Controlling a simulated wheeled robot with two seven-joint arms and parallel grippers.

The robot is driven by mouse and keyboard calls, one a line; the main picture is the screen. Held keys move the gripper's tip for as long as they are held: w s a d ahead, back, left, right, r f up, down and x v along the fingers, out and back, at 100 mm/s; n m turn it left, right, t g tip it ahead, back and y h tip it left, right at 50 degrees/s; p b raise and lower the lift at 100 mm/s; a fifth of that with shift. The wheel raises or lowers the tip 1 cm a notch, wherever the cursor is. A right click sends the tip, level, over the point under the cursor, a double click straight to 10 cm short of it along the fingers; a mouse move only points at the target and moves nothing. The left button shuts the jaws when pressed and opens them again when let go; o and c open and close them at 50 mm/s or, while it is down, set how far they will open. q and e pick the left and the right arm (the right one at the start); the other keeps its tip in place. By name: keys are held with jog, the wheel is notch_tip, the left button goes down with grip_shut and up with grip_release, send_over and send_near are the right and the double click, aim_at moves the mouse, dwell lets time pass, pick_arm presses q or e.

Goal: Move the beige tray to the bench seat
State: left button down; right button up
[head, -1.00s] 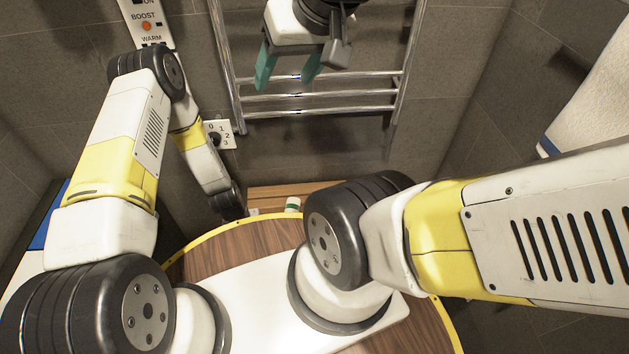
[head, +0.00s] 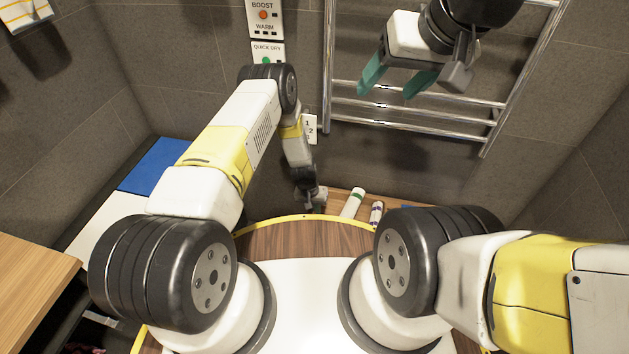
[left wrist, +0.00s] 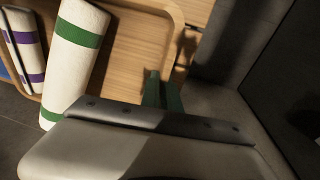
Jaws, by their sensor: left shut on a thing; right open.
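The beige wooden tray (left wrist: 135,45) fills the upper left of the left wrist view, with rolled towels lying in it. In the head view only a strip of it (head: 336,196) shows beyond my base. My left gripper (left wrist: 163,92) is shut on the tray's rim; its teal fingers show at the edge, and in the head view the gripper (head: 314,205) is small and partly hidden. My right gripper (head: 398,78) is open and empty, high in front of the towel rail. I cannot tell for sure which surface is the bench seat.
A towel with green bands (left wrist: 75,55) and one with purple bands (left wrist: 25,45) lie in the tray. A chrome rail (head: 415,115) is on the back wall. At left are a white surface (head: 105,215) with a blue patch (head: 153,166) and a wooden top (head: 30,290).

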pick_arm(q)
jog(key=shift+w+d, duration=0.1)
jog(key=shift+w, duration=1.05)
jog(key=shift+f, duration=1.9)
jog(key=c, duration=1.6)
grip_release()
notch_tip(320, 180, up, 12)
jog(key=a, duration=0.2)
jog(key=shift+s, duration=0.35)
jog(key=shift+s, duration=0.1)
